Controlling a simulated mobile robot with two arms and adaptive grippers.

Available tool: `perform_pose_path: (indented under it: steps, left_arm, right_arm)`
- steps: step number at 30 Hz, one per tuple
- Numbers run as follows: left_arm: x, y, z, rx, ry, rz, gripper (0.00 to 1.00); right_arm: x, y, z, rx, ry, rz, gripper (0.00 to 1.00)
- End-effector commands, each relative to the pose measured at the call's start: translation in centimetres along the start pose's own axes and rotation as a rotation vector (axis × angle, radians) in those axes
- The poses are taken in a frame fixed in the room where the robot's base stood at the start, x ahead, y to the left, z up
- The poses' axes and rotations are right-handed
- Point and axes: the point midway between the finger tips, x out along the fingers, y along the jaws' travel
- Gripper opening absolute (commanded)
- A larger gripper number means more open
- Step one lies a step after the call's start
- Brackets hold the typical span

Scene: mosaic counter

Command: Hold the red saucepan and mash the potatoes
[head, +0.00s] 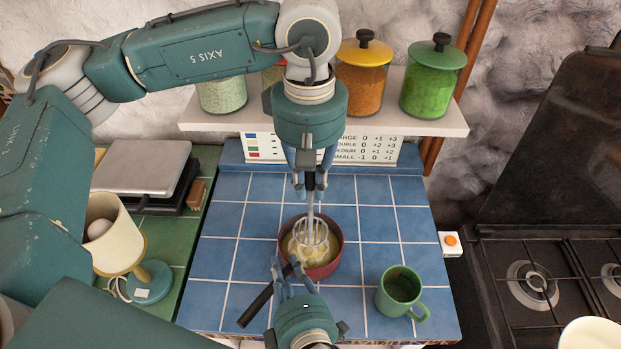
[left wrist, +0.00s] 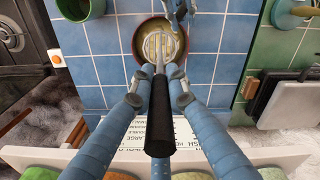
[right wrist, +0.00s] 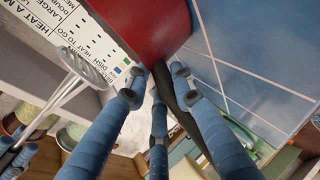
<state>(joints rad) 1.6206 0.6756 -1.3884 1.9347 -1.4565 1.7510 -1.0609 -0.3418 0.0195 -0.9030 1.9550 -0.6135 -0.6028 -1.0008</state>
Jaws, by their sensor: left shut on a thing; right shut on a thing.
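The red saucepan (head: 327,271) stands on the blue tiled counter, with pale yellow potatoes (head: 297,252) inside. Its red wall (right wrist: 135,25) fills the top of the right wrist view. My right gripper (head: 284,279) is shut on its black handle (head: 254,307), close to the pan. My left gripper (head: 311,182) is shut on the black handle (left wrist: 160,120) of a metal masher, pointing down. The masher head (head: 311,231) hangs over the pan; in the right wrist view the head (right wrist: 86,65) shows clear above the rim. It hides part of the potatoes.
A green mug (head: 398,290) stands right of the pan. A stove (head: 535,280) lies further right, past a small orange-button switch (head: 451,241). A shelf (head: 400,122) with jars and a chart are behind.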

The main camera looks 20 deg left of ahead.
Motion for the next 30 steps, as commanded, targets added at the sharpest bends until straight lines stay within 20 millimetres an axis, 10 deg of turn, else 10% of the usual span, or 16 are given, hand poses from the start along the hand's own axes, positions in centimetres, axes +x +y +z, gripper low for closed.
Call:
perform_pose_path:
  steps: [30]
  left_arm:
    - [7.6,-0.1,0.0,0.0,-0.001,-0.001,0.0]
  right_arm:
    - [0.0,-0.4,-0.2,0.009,0.003,-0.009,0.0]
